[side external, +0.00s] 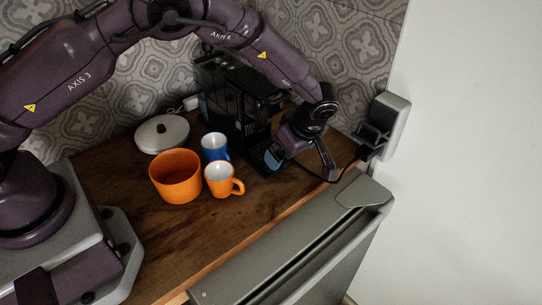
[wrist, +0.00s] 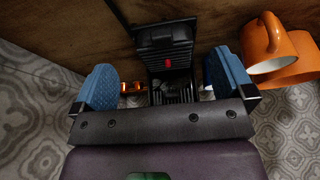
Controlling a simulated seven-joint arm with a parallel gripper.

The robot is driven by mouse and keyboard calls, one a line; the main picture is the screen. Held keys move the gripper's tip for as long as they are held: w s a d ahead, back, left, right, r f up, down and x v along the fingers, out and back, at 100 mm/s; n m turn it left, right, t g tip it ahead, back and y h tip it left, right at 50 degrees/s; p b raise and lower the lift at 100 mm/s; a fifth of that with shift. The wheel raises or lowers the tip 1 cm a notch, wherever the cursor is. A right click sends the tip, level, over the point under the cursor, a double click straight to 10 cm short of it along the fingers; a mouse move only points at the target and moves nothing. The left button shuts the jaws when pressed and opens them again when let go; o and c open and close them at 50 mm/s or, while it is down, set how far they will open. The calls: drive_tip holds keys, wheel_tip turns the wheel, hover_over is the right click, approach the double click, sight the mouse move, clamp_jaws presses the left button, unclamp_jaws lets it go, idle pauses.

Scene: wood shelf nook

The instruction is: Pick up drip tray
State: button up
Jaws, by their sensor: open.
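The black coffee machine (side external: 238,102) stands against the tiled wall. Its drip tray appears to be the ridged black part with a red dot in the wrist view (wrist: 165,42), at the machine's front; a slatted area lies just below it there. My gripper (side external: 300,166) is open at the right side of the machine's front. In the wrist view, its blue-padded fingers (wrist: 163,82) stand apart on either side of the machine's front, with gaps beside the black part. Nothing is held. In the side view the tray is mostly hidden by the gripper.
An orange bowl (side external: 176,177), an orange mug (side external: 222,181) and a blue mug (side external: 214,147) stand left of my gripper. A white lidded dish (side external: 162,134) is behind them. A grey wall box (side external: 387,124) is to the right. The wooden counter (side external: 205,230) is clear in front.

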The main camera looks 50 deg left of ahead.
sight(284, 162)
drive_tip(key=x, duration=0.5)
drive_tip(key=shift+s+f, duration=0.2)
drive_tip(key=shift+f, duration=0.2)
drive_tip(key=c, duration=0.9)
drive_tip(key=shift+r, duration=0.25)
drive_tip(key=shift+r, duration=1.45)
drive_tip(key=shift+d+r, duration=0.15)
drive_tip(key=d, duration=1.7)
drive_tip(key=shift+d, duration=0.35)
